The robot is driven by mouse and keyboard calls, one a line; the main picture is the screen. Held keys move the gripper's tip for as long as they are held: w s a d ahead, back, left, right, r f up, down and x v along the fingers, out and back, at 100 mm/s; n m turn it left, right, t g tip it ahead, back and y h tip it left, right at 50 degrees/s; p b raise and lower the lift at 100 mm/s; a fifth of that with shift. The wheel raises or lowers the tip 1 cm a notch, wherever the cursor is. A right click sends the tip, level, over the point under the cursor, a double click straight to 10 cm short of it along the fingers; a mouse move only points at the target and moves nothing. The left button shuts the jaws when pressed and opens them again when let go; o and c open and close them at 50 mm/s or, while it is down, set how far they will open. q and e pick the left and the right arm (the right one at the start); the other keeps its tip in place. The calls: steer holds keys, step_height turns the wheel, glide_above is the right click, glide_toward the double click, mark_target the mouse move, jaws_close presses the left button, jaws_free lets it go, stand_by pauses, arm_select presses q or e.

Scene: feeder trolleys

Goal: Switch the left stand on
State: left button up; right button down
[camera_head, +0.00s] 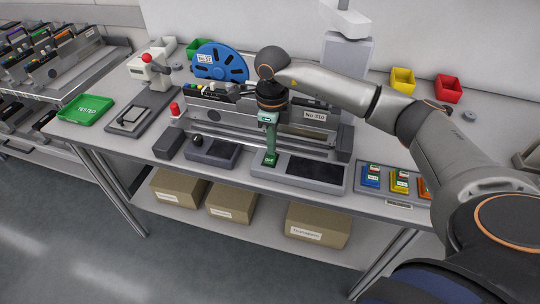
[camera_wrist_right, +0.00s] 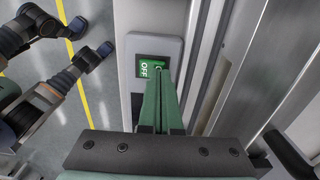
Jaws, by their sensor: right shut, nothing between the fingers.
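My right gripper (camera_head: 269,150) is shut and empty. Its green fingertips point down at a small green switch (camera_head: 270,161) on the left end of a grey panel (camera_head: 255,170) along the table's front edge. In the right wrist view the fingertips (camera_wrist_right: 161,77) overlap the lower right of the green switch (camera_wrist_right: 150,67). The word OFF shows on it; the rest is partly hidden by the fingers. I cannot tell if they touch it. Behind the panel stands the long grey feeder stand with a label No 310 (camera_head: 314,116). My left gripper does not show.
A blue reel (camera_head: 220,62) and a red-knobbed device (camera_head: 157,67) stand at the back left. A green TESTED tray (camera_head: 86,110) is at the left. A dark control box (camera_head: 212,152) is left of the panel. Colored cards (camera_head: 371,177) lie to its right.

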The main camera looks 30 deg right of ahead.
steer(key=shift+f, duration=0.4)
steer(key=shift+r, duration=0.15)
steer(key=shift+r+p, duration=2.3)
steer(key=shift+r, duration=1.1)
